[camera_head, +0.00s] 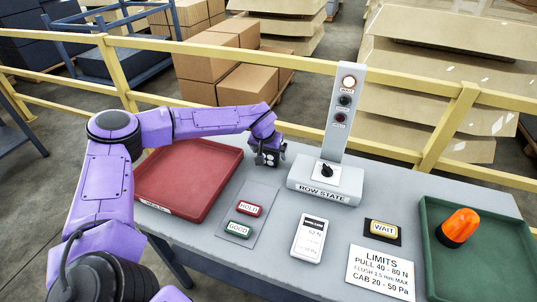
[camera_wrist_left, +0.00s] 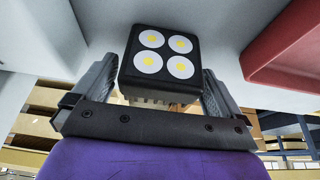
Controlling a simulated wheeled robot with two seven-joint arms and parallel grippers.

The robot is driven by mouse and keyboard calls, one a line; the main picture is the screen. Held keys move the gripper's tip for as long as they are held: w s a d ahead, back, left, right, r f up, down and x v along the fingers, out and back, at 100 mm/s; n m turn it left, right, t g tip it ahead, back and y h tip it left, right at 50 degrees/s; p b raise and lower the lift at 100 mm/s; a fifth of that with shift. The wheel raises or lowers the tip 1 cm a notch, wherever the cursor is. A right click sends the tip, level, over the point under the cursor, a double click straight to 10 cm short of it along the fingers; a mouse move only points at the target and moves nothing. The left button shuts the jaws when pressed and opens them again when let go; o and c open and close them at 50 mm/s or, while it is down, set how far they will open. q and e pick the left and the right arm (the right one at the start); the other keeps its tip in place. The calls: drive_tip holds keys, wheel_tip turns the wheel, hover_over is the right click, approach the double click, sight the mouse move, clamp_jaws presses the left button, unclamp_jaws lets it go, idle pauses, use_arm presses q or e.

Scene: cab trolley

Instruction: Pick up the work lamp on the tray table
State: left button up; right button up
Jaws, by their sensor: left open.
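The work lamp is a small black block with four round white lights with yellow centres. In the left wrist view the lamp (camera_wrist_left: 163,60) is between the two fingers of my left gripper (camera_wrist_left: 160,88), which is open. In the head view the lamp (camera_head: 268,157) is partly hidden by my left gripper (camera_head: 271,150), near the back edge of the grey tray table (camera_head: 268,258), just right of the red tray (camera_head: 190,205). I cannot tell whether the fingers touch it. My right gripper is in neither view.
The ROW STATE post (camera_head: 340,130) stands right of the lamp. HOLD (camera_head: 249,209) and GOOD (camera_head: 239,230) tags, a white meter (camera_head: 310,238) and a WAIT tag (camera_head: 383,229) lie nearer. A green tray (camera_head: 440,275) holds an orange beacon (camera_head: 458,228). A yellow rail (camera_head: 300,62) runs behind.

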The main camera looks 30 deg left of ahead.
use_arm(q)
drive_tip(key=shift+w, duration=0.1)
drive_tip(key=c, duration=1.2)
drive_tip(key=shift+c, duration=0.2)
